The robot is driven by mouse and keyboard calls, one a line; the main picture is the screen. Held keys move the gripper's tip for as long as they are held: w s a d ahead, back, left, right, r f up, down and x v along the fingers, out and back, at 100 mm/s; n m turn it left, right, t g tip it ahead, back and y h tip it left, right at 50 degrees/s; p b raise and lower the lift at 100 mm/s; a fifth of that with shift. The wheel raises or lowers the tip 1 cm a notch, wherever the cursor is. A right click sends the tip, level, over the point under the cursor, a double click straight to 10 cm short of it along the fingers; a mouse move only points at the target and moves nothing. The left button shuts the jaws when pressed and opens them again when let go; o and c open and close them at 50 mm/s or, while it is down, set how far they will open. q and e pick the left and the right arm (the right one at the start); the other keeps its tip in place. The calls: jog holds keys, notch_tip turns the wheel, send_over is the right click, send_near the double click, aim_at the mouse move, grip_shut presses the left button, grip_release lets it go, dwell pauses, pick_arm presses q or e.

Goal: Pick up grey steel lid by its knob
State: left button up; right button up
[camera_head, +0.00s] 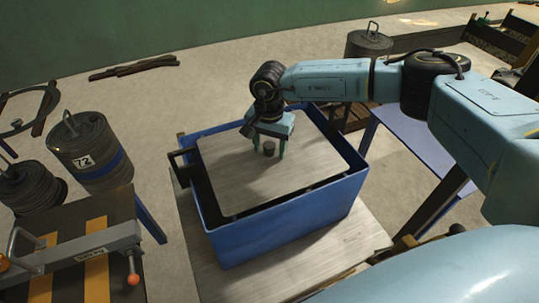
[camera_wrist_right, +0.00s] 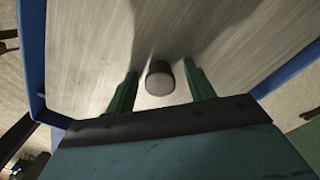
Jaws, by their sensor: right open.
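The grey steel lid (camera_head: 300,177) lies flat on the blue crate (camera_head: 291,230), which stands on a pale board. Its dark round knob (camera_head: 269,148) stands up from the lid. My right gripper (camera_head: 268,153) is open over the lid, with its green fingers on either side of the knob. In the right wrist view the knob (camera_wrist_right: 160,78) sits between the two fingertips (camera_wrist_right: 160,88), with a gap on each side. The lid (camera_wrist_right: 90,50) fills most of that view. My left gripper is not in view.
A grey drum marked 72 (camera_head: 91,150) stands at the left, by a yellow-and-black striped bench (camera_head: 97,225). A black handle (camera_head: 181,168) sticks out at the crate's left side. A blue table (camera_head: 410,135) stands to the right.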

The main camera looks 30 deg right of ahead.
grip_shut()
jog(key=shift+w+r, duration=0.15)
jog(key=shift+r, duration=0.05)
